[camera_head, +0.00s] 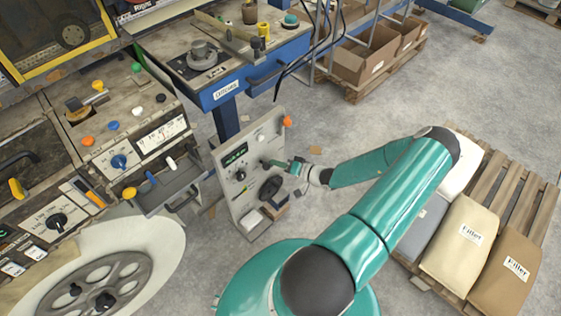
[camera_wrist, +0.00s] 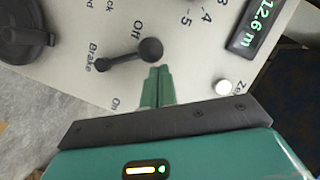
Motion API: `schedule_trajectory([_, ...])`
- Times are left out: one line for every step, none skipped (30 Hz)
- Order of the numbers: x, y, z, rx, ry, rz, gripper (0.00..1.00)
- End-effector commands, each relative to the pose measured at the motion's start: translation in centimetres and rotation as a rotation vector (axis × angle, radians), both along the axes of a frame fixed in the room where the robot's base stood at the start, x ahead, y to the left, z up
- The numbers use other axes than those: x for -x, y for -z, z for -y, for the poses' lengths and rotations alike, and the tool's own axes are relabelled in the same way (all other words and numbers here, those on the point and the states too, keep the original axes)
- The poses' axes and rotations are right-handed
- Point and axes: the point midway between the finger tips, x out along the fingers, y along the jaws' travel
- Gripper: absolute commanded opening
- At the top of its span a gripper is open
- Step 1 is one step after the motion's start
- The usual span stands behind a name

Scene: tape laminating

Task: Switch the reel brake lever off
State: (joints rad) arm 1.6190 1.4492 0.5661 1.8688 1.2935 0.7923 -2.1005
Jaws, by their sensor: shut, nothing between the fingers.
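The brake lever (camera_wrist: 128,57) is a black arm with a round knob, on a light grey panel (camera_wrist: 200,15). "Off" is printed above it and "On" below it in the wrist view. The lever's knob end lies nearer "Off" than "On". My gripper (camera_wrist: 158,72) is shut and empty. Its teal fingertips sit right below the knob; I cannot tell whether they touch it. In the head view my gripper (camera_head: 272,162) reaches the front of the upright panel (camera_head: 225,160), and the lever is too small to make out clearly.
The panel also carries a lit display reading 12.6 m (camera_wrist: 254,24), a white button (camera_wrist: 223,87) and a black knob (camera_wrist: 22,25). An orange knob (camera_head: 287,121) is at its top corner. A machine console (camera_head: 120,150) stands left; filler bags (camera_head: 458,235) lie right.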

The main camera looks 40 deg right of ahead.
Motion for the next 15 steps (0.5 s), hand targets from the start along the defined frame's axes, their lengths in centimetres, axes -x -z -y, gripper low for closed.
schedule_trajectory([0.01,0.06,-0.09,-0.001,0.000,0.000,0.00])
schedule_trajectory([0.01,0.09,-0.14,-0.001,0.000,0.000,0.00])
schedule_trajectory([0.02,0.14,-0.19,-0.001,0.001,0.000,0.00])
schedule_trajectory([0.02,0.17,-0.22,-0.001,0.001,0.000,0.00])
schedule_trajectory([0.02,0.19,-0.25,-0.001,0.001,0.000,0.00])
schedule_trajectory([0.02,0.22,-0.28,0.000,0.001,0.001,0.00])
schedule_trajectory([0.02,0.24,-0.31,-0.001,0.001,0.000,0.00])
schedule_trajectory([0.02,0.26,-0.34,-0.001,0.001,0.000,0.00])
schedule_trajectory([0.03,0.28,-0.37,-0.001,0.000,0.000,0.00])
schedule_trajectory([0.03,0.30,-0.40,-0.001,0.000,0.000,0.00])
schedule_trajectory([0.03,0.31,-0.39,-0.001,0.000,0.000,0.00])
schedule_trajectory([0.03,0.34,-0.40,-0.002,0.000,-0.001,0.00])
schedule_trajectory([0.03,0.34,-0.41,-0.002,-0.001,0.000,0.00])
schedule_trajectory([0.04,0.35,-0.42,-0.002,-0.002,-0.001,0.00])
schedule_trajectory([0.04,0.36,-0.44,-0.002,-0.002,-0.001,0.00])
